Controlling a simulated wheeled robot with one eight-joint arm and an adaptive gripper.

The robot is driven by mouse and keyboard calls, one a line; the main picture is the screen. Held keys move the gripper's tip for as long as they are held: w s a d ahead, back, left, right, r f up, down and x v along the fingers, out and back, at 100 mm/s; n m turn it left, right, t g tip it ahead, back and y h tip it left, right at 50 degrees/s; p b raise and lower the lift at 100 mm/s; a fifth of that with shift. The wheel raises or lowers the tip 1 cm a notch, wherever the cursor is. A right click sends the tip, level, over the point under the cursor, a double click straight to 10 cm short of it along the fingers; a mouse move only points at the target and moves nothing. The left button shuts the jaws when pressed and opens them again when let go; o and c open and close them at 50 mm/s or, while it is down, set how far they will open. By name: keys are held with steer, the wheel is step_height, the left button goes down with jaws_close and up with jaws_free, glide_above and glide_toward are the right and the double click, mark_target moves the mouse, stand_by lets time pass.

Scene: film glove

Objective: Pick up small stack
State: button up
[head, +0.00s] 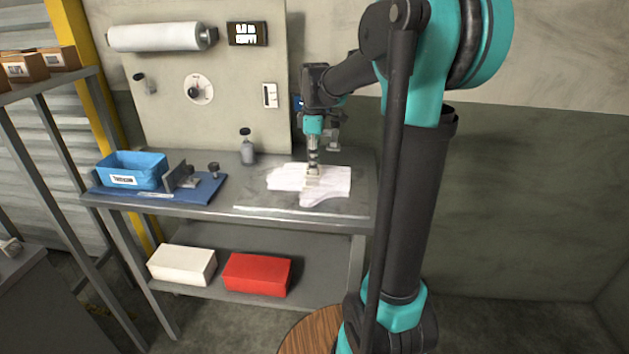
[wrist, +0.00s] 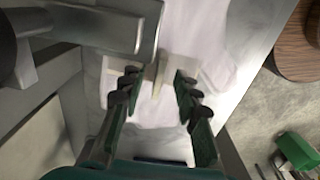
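A small pale beige stack (head: 314,181) lies on a flat white glove-shaped sheet (head: 342,182) on the grey workbench. In the wrist view the stack (wrist: 160,67) shows as a light block with a narrow raised strip, between and just beyond my fingertips. My gripper (head: 313,166) points down over it from above; its fingers (wrist: 157,80) are apart, one on each side of the strip, with a visible gap. I cannot tell if either finger touches the stack. In the head view the gripper partly hides the stack.
On the bench (head: 225,207), a blue bin (head: 133,170) stands at left on a blue mat (head: 205,192), beside a metal bracket (head: 178,176). The shelf below holds a white box (head: 182,265) and a red box (head: 257,273).

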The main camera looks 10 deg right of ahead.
steer(key=shift+f, duration=0.9)
jaws_close()
